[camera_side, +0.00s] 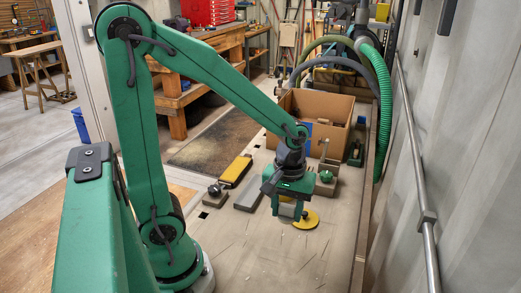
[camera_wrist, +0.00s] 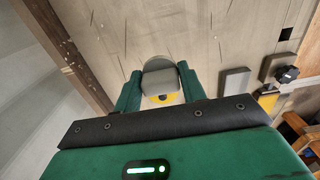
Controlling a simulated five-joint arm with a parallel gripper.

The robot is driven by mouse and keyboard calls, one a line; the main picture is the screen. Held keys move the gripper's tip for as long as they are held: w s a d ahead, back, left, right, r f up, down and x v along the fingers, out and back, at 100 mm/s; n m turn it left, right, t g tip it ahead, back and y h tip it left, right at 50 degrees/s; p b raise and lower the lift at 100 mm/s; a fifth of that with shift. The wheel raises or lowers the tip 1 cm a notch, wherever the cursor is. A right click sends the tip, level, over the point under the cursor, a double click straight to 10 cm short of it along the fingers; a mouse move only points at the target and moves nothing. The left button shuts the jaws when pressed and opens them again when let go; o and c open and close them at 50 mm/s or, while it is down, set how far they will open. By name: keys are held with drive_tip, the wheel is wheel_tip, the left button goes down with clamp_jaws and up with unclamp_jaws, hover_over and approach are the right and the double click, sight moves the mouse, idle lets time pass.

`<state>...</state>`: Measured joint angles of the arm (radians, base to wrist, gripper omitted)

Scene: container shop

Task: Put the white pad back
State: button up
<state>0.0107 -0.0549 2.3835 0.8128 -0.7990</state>
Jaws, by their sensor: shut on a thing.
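My gripper (camera_wrist: 158,84) is shut on a pale, grey-white rounded block, which looks like the white pad (camera_wrist: 160,72), held between the two green fingers. In the side view my gripper (camera_side: 288,208) is low over the bench, with a pale part of the pad showing at its jaws. Whether the pad touches the disc or the bench I cannot tell.
Left of my gripper are a grey block (camera_side: 248,196), a yellow-topped block (camera_side: 237,169) and a grey block with a black knob (camera_side: 215,196). Behind stand a knobbed piece (camera_side: 326,177) and an open cardboard box (camera_side: 329,108). The near bench is clear; a wall rail (camera_side: 414,150) runs right.

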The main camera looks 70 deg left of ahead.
drive_tip(key=shift+a, duration=0.1)
hover_over(272, 219)
wheel_tip(272, 219, down, 7)
drive_tip(key=shift+r, duration=0.1)
drive_tip(key=shift+f, duration=0.2)
drive_tip(key=shift+f, duration=1.9)
drive_tip(key=shift+f, duration=0.1)
drive_tip(key=o, duration=0.9)
